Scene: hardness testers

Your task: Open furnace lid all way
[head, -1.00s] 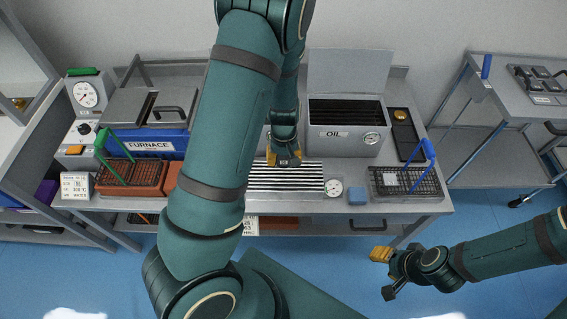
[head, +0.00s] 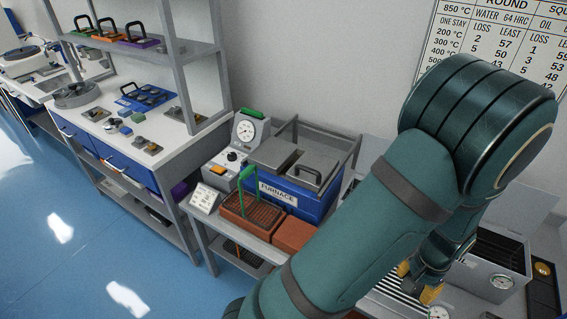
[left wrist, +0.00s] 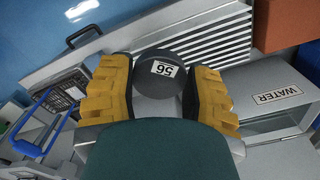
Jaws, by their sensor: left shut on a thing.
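The blue furnace (head: 285,192) with its "FURNACE" label stands on the bench in the middle of the head view. Its grey lid (head: 283,156) lies flat over the top, with a black handle (head: 308,173) on it. My left gripper (head: 420,283) is far to the right of the furnace, above the striped rack. In the left wrist view its yellow fingers (left wrist: 160,98) are shut on a dark round piece (left wrist: 158,78) marked with a number that looks like 56. My left arm hides part of the bench. My right gripper is not in view.
An orange basket (head: 250,217) with a green handle stands before the furnace, beside an orange block (head: 294,234). A dial gauge unit (head: 245,135) is at its left. The left wrist view shows a WATER box (left wrist: 262,82) and a blue-handled basket (left wrist: 45,125).

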